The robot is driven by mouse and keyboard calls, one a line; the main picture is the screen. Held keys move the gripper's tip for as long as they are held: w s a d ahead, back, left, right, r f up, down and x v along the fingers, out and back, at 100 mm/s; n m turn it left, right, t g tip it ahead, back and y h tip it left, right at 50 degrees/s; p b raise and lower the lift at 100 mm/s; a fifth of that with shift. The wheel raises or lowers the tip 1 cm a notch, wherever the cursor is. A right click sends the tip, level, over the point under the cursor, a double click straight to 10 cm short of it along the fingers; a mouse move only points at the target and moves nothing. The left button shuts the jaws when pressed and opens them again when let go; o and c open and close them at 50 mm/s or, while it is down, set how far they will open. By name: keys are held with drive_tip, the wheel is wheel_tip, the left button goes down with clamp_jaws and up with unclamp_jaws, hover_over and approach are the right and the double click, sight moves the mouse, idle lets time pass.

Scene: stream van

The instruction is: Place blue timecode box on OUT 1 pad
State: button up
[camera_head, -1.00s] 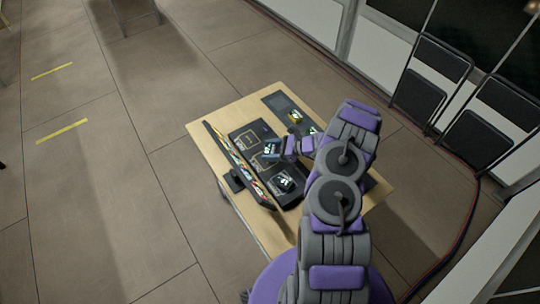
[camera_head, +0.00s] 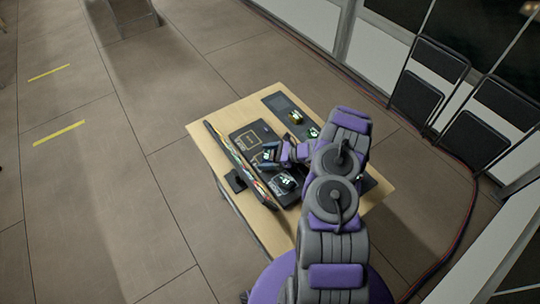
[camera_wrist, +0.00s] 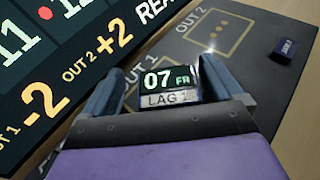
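A timecode box with a lit "07 FR" display and a "LAG" label (camera_wrist: 170,84) stands between the fingers of my gripper (camera_wrist: 165,92) in the wrist view. The right finger is close against it; a narrow gap shows at the left finger, so the gripper looks open around it. In the head view the box (camera_head: 270,152) is at the tip of my gripper (camera_head: 279,154), over the black board. The OUT 1 pad's lettering (camera_wrist: 138,77) shows just behind the box; the pad is mostly hidden. Whether the box rests on it I cannot tell.
A tilted display strip (camera_head: 238,160) borders the board on the left. Another lit box (camera_head: 286,181) stands nearby. A dark tray (camera_head: 285,104) with boxes lies at the back of the table (camera_head: 208,116).

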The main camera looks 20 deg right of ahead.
drive_tip(key=shift+a, duration=0.45)
drive_tip(key=shift+d, duration=0.3)
drive_tip(key=p+v, duration=0.1)
drive_tip(key=v, duration=1.1)
drive_tip(key=s+a+r+n+g, duration=0.35)
drive_tip(key=a+r+n, duration=0.25)
drive_tip(key=a+r, duration=0.55)
drive_tip(key=s+a+r+n+g, duration=0.2)
drive_tip(key=a+r+n+g, duration=0.4)
drive_tip(key=a+r, duration=0.5)
drive_tip(key=s+a+r+n+g+h, duration=0.1)
drive_tip(key=s+a+r+n+h, duration=0.15)
drive_tip(key=s+r+n, duration=0.4)
drive_tip(key=s+a+r+n+h, duration=0.2)
drive_tip(key=s+r+h, duration=0.1)
drive_tip(key=s, duration=0.6)
drive_tip(key=s+d+r+n+t+h, duration=0.1)
drive_tip(key=s+d+n+h, duration=0.3)
drive_tip(key=s, duration=1)
drive_tip(key=shift+s+d+r+h, duration=0.25)
drive_tip(key=shift+d+r+h, duration=0.35)
drive_tip(key=shift+d+h, duration=0.35)
